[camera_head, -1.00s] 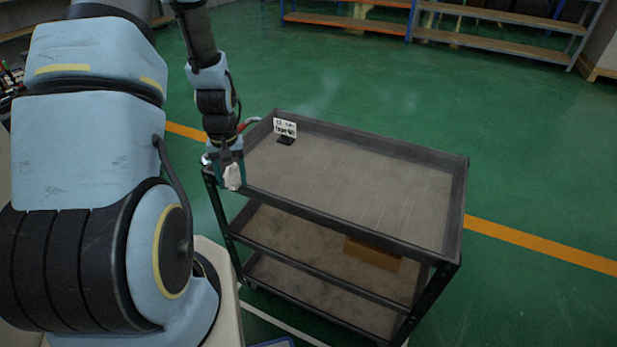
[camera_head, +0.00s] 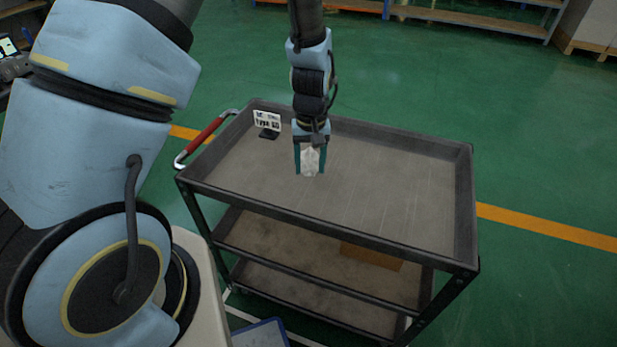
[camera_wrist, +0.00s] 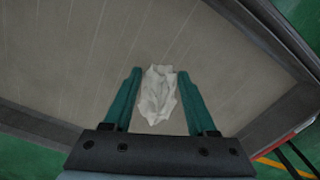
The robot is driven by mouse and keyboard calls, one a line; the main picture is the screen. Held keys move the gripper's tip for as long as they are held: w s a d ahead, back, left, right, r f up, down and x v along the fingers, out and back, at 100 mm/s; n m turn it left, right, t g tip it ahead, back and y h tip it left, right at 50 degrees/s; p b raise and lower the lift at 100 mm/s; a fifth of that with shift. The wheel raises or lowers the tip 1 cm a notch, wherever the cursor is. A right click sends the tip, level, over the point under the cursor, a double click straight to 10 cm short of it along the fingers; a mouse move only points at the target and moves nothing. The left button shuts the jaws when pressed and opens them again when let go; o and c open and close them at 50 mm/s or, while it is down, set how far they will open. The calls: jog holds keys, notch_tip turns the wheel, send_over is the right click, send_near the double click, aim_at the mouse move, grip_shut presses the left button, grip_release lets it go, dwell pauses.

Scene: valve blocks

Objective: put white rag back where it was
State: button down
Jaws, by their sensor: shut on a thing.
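The white rag (camera_head: 310,160) is crumpled and held between the teal fingers of my gripper (camera_head: 310,172). In the wrist view the rag (camera_wrist: 158,95) sits between the two fingertips (camera_wrist: 160,82). My gripper points down over the top tray of the grey cart (camera_head: 390,190), left of its middle and toward the back. The rag appears to be above the tray surface, but the exact height is hard to tell.
A small black-and-white sign (camera_head: 267,122) stands on the tray's back left. A red handle (camera_head: 203,138) is at the cart's left end. A brown box (camera_head: 371,256) lies on the middle shelf. The tray's right part is bare.

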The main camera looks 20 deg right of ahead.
aim_at(310, 190)
jog(key=shift+f+p, duration=0.65)
jog(key=shift+f, duration=2.4)
jog(key=shift+f, duration=0.1)
jog(key=shift+c, duration=1)
grip_release()
notch_tip(310, 190, up, 12)
jog(key=b, duration=0.3)
jog(key=w+a+r+n, duration=0.1)
jog(key=w+a+r, duration=0.15)
jog(key=a, duration=0.45)
jog(key=w+a+r, duration=0.1)
jog(key=a+r, duration=0.3)
jog(key=a, duration=0.3)
jog(key=s+a+r, duration=0.2)
jog(key=a, duration=0.5)
jog(key=s+a+r+n+t, duration=0.1)
jog(key=a+r, duration=0.1)
jog(key=a, duration=0.6)
jog(key=shift+s+n+t, duration=0.3)
jog(key=shift+s, duration=0.1)
